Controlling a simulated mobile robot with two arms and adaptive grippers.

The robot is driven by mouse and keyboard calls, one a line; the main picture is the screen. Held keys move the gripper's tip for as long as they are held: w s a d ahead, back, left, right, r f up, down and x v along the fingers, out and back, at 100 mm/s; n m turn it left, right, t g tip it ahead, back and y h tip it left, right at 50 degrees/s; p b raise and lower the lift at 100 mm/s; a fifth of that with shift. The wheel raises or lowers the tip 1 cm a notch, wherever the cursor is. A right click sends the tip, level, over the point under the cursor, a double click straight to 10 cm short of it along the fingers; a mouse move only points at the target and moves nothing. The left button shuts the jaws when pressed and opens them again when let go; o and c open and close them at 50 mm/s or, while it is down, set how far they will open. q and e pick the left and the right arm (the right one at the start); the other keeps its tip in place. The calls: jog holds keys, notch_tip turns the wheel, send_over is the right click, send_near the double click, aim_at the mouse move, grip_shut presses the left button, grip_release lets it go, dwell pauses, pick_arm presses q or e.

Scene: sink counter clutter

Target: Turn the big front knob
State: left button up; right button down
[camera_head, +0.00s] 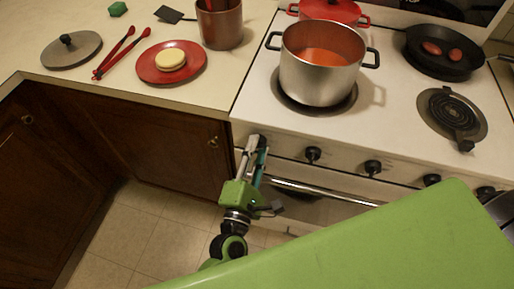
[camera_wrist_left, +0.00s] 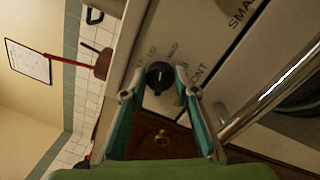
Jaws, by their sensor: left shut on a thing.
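A row of black knobs runs along the white stove's front panel (camera_head: 335,160). My left gripper (camera_head: 257,142) is at the left end of that panel, in front of the stove. In the left wrist view, its two teal fingers (camera_wrist_left: 160,84) are shut on a black knob (camera_wrist_left: 159,73), one finger on each side of it. Lettering ending in "NT" is printed beside this knob. In the head view the gripper hides the held knob. Another front knob (camera_head: 313,154) stands free to the right. My right gripper is not in view.
The oven handle (camera_head: 320,190) runs just below the knobs, to the right of my left gripper. A steel pot (camera_head: 315,82) with red-orange contents stands on the front left burner. A black pan (camera_head: 440,60) sits behind. The left counter holds a red plate (camera_head: 150,73).

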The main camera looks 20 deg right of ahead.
pick_arm(q)
jog(key=shift+w+a+m+g+h+p, duration=0.15)
jog(key=shift+m+p, duration=0.5)
jog(key=shift+m, duration=1.6)
jog(key=shift+d+m+g+h+p, duration=0.2)
jog(key=shift+m+p, duration=0.45)
jog(key=shift+m, duration=1.55)
jog(key=shift+w+a+m+g+h+p, duration=0.2)
jog(key=shift+m+p, duration=0.45)
jog(key=shift+m, duration=1.6)
jog(key=shift+s+r, duration=0.1)
jog(key=o, duration=1.1)
jog(key=shift+c, duration=0.2)
jog(key=shift+o, duration=0.3)
jog(key=shift+f, duration=0.2)
jog(key=shift+s+a+f, duration=0.15)
jog(key=shift+s+a, duration=0.1)
jog(key=shift+s, duration=0.2)
jog(key=v, duration=1.1)
